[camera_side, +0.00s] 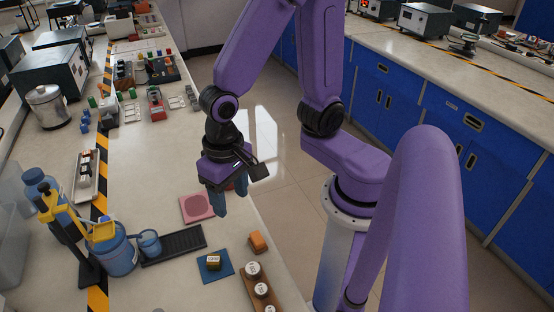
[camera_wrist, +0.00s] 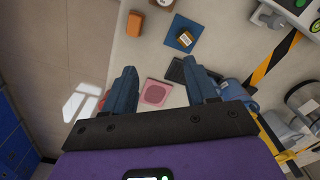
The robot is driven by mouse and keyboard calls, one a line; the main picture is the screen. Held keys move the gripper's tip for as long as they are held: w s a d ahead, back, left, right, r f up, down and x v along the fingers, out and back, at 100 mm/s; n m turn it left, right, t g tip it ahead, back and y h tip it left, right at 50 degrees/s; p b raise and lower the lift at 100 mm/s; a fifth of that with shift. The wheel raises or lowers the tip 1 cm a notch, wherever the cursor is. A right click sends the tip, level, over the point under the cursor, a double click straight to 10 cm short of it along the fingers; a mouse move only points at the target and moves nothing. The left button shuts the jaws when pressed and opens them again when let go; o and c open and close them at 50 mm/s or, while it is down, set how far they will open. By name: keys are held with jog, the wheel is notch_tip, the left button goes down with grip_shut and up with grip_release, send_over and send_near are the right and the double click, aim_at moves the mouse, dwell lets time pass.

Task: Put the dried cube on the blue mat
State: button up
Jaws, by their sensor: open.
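The blue mat (camera_side: 228,272) lies on the bench near its front edge; it also shows at the top of the wrist view (camera_wrist: 174,28). A small tan-orange cube (camera_side: 213,263) with a pale top and dark markings rests on this mat, and it shows in the wrist view (camera_wrist: 185,39). I cannot tell whether it is dry. My gripper (camera_side: 230,198) is open and empty, pointing down above the bench edge, beside the pink mat (camera_side: 197,208) and apart from the cube. Its fingers spread either side of the pink mat in the wrist view (camera_wrist: 160,77).
An orange block (camera_side: 257,241) lies right of the blue mat. A wooden rack with white-topped jars (camera_side: 258,288) stands in front. A black tray (camera_side: 174,245) and blue mug (camera_side: 149,243) are left. A red thing (camera_wrist: 103,99) is partly hidden by a finger.

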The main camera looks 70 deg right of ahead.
jog(key=s+d+r+n, duration=0.5)
jog(key=s+d+n, duration=0.2)
jog(key=n, duration=0.8)
jog(key=shift+s+d+r, duration=0.15)
jog(key=shift+s, duration=0.1)
dwell(0.4)
